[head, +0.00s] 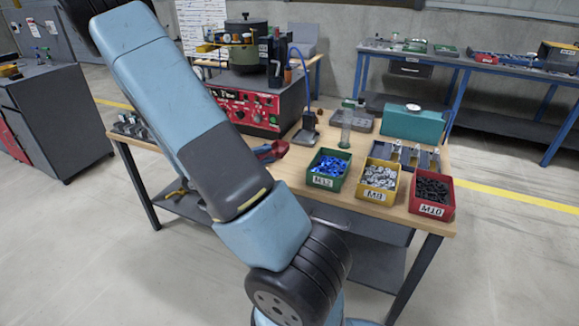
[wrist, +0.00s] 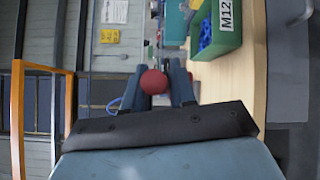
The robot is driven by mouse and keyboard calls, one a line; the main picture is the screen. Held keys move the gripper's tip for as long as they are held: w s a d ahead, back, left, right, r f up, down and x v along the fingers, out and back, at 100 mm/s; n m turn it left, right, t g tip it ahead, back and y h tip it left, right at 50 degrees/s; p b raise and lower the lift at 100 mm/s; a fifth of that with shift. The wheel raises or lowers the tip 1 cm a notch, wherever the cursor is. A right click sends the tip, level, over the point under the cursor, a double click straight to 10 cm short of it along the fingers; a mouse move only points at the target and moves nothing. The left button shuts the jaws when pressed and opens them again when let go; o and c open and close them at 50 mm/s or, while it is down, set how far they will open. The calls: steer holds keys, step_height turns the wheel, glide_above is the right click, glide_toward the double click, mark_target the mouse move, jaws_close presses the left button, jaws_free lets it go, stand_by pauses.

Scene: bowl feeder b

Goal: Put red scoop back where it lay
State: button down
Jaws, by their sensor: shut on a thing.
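The red scoop (wrist: 153,82) shows in the wrist view as a round red end between the two blue fingers of my gripper (wrist: 157,68), which is shut on it. In the head view a red piece (head: 272,151) shows just right of my arm, low over the wooden table and left of the green bin; it appears to be the scoop. My arm hides most of my gripper there, and I cannot tell whether the scoop touches the table.
The green M12 bin (head: 328,170) of blue parts, the yellow M8 bin (head: 380,181) and the red M10 bin (head: 431,195) line the table's front edge. A black stand (head: 306,135) with a blue hose and the red-panelled feeder (head: 246,110) stand behind. Bare wood (head: 290,176) lies left of the green bin.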

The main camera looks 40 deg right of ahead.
mark_target(276, 152)
steer(key=d+f, duration=0.1)
steer(key=d, duration=0.1)
steer(key=w+d+f, duration=0.1)
steer(key=d, duration=0.1)
steer(key=w+d+f, duration=0.1)
steer(key=d, duration=0.1)
steer(key=shift+d, duration=0.35)
steer(key=d+f, duration=0.1)
steer(key=f, duration=0.1)
steer(key=w+d+f, duration=0.1)
steer(key=d+f, duration=0.1)
steer(key=shift+w+d+f, duration=0.15)
steer(key=shift+d+f, duration=0.1)
steer(key=shift+d, duration=0.05)
steer(key=shift+w+d+f, duration=0.15)
steer(key=shift+d+f, duration=0.3)
steer(key=shift+f, duration=0.05)
steer(key=shift+w+d+f, duration=0.1)
steer(key=shift+d+f, duration=0.05)
steer(key=shift+f, duration=0.8)
steer(key=shift+w+d+f, duration=0.1)
steer(key=shift+f, duration=0.85)
steer(key=c, duration=0.9)
jaws_free()
steer(key=shift+s, duration=0.1)
